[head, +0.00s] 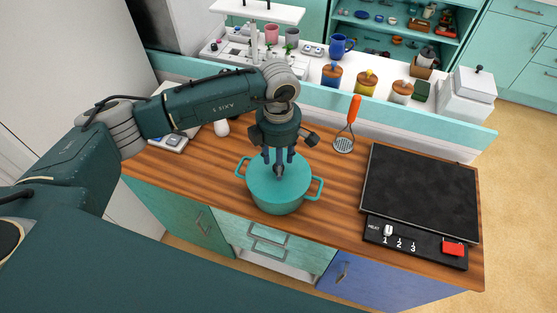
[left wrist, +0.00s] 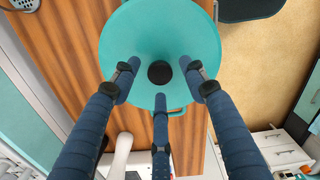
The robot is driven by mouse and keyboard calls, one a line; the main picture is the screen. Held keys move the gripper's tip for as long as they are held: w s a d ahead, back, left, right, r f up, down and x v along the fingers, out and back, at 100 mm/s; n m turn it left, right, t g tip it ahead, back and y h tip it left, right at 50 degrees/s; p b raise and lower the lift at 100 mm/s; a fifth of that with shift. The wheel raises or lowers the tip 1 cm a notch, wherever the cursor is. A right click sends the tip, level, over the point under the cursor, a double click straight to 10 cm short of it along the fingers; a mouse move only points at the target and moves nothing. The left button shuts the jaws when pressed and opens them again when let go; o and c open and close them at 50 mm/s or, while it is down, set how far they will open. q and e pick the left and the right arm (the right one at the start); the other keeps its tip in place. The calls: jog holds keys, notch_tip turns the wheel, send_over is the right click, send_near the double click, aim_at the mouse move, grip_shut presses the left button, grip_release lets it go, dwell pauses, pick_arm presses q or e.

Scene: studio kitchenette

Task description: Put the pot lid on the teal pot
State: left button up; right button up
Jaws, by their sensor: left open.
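The teal pot (head: 281,208) stands on the wooden counter, with a side handle at left and right. The round teal pot lid (head: 294,188) lies over its mouth and looks level. In the left wrist view the lid (left wrist: 135,40) is a teal disc with a dark round knob (left wrist: 160,73) at its middle, and part of a pot handle (left wrist: 177,112) shows past its edge. My left gripper (head: 279,168) points down over the lid's middle. Its three fingers (left wrist: 160,88) are open and spread around the knob. I cannot tell whether they touch the lid. My right gripper is not in view.
A black cooktop (head: 420,192) with a control strip and red block (head: 453,248) fills the counter's right. An orange-handled skimmer (head: 351,122) lies behind the pot. A low ledge (head: 420,123) runs along the back, with jars and mugs beyond. Bare wood surrounds the pot.

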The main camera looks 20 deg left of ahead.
pick_arm(q)
jog(key=shift+r+p, duration=0.3)
jog(key=shift+r, duration=0.05)
jog(key=shift+r+p, duration=0.45)
jog(key=shift+p, duration=0.05)
jog(key=shift+w+r+b, duration=0.15)
jog(key=shift+r+b, duration=0.2)
jog(key=shift+b, duration=0.4)
notch_tip(320, 180, up, 11)
jog(key=b, duration=0.4)
jog(key=shift+s+f, duration=0.15)
jog(key=shift+s, duration=0.05)
